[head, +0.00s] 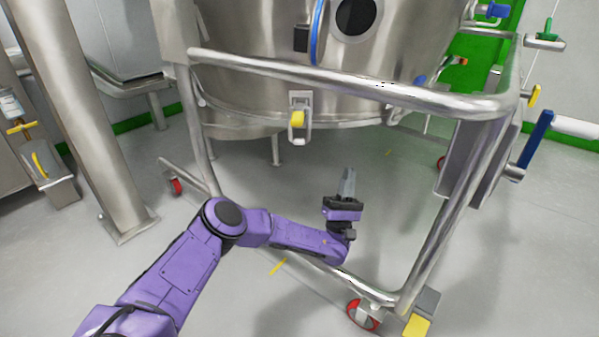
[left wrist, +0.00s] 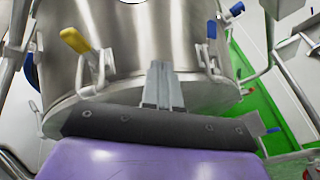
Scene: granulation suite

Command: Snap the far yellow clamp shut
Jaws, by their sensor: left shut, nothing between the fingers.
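A yellow-handled clamp (head: 298,118) sits on the lower rim of the steel vessel (head: 390,50) in the head view. A yellow clamp handle (left wrist: 76,41) also shows at the upper left of the left wrist view, tilted up and out from the vessel wall. I cannot tell which is the far clamp. My left gripper (head: 348,173) is shut and empty, pointing up below and right of the head-view clamp, apart from it. Its fingertips (left wrist: 158,67) show before the vessel in the wrist view. My right gripper is out of view.
A steel tube frame (head: 350,90) on red-wheeled casters (head: 362,314) surrounds the vessel; its top rail crosses above the clamp. A blue handle (head: 538,135) juts out at the right. A steel post (head: 85,110) stands at the left. The floor under the vessel looks mostly clear.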

